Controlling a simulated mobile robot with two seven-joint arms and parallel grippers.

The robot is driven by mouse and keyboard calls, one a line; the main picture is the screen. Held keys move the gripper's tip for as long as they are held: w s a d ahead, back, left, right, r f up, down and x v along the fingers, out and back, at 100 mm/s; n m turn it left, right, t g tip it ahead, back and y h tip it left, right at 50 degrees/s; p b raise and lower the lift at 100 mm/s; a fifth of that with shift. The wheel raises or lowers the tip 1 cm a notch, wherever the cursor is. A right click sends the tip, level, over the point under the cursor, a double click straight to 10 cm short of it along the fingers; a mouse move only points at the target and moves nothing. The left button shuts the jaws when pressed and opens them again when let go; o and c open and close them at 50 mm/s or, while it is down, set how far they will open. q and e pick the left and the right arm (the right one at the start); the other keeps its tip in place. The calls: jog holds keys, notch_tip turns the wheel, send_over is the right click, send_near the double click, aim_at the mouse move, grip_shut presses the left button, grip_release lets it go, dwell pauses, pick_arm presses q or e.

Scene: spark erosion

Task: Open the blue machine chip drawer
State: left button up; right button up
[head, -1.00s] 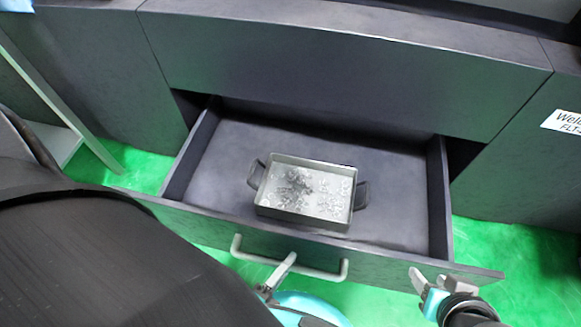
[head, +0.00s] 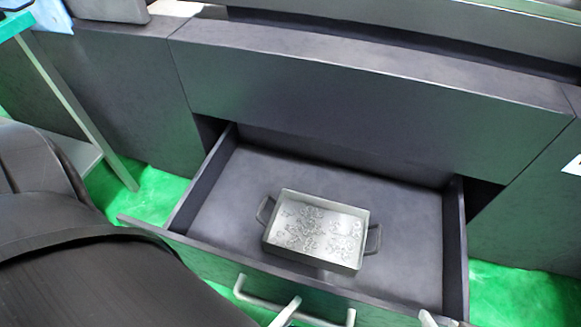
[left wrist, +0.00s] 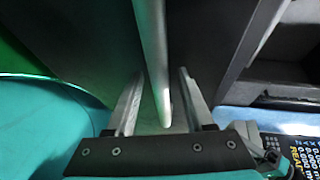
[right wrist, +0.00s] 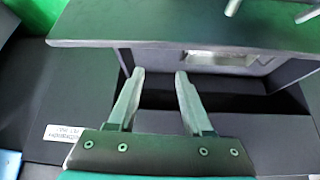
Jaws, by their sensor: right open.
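The chip drawer (head: 395,262) stands pulled out of the dark blue-grey machine (head: 350,85). A metal tray with side handles (head: 317,258) lies in it, holding light chips. The drawer's pale bar handle (head: 268,303) runs along its front. My left gripper (head: 288,311) is at this handle. In the left wrist view, the handle (left wrist: 151,45) passes between the spread fingers of my left gripper (left wrist: 158,90), with gaps visible. My right gripper (head: 432,319) is at the right of the drawer front, mostly cut off. In the right wrist view its fingers (right wrist: 160,75) are apart and empty.
Green floor (head: 515,295) is free at the right of the drawer. A light-framed stand (head: 90,120) is at the left beside the machine. My dark arm covers the lower left of the head view.

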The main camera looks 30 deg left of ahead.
dwell(0.5)
pick_arm(q)
jog(key=v, duration=1.5)
jog(key=shift+p, duration=0.3)
pick_arm(e)
jog(key=shift+s+d+r+g, duration=0.2)
jog(key=shift+s+d+g, duration=0.1)
jog(key=shift+s+d, duration=0.3)
pick_arm(q)
jog(key=shift+s+f, duration=0.15)
jog(key=shift+s, duration=0.05)
pick_arm(e)
jog(key=shift+s+h, duration=0.1)
jog(key=shift+h, duration=0.2)
